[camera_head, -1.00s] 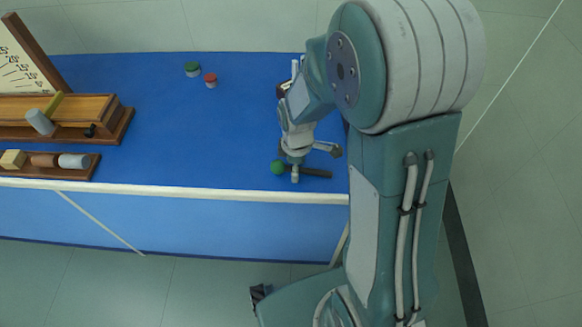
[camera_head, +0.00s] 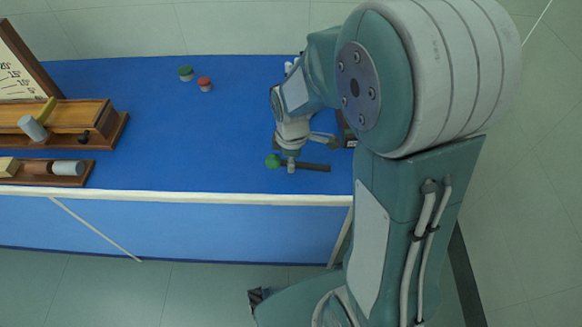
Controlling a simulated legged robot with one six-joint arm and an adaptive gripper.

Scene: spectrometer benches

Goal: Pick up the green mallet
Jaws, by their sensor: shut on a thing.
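The green mallet (camera_head: 273,161) has a round green head at the left and a dark handle (camera_head: 315,167) pointing right. It is near the front edge of the blue bench top (camera_head: 220,130). My gripper (camera_head: 291,166) reaches down from above and is shut on the mallet just right of its head. I cannot tell whether the mallet touches the bench or hangs a little above it. My arm hides part of the bench to the right.
A green-lidded jar (camera_head: 186,73) and a red-lidded jar (camera_head: 205,84) stand farther back. At the left are a wooden track (camera_head: 70,115) with a grey mallet (camera_head: 33,128) and a wooden tray (camera_head: 75,180) of blocks. The bench middle is clear.

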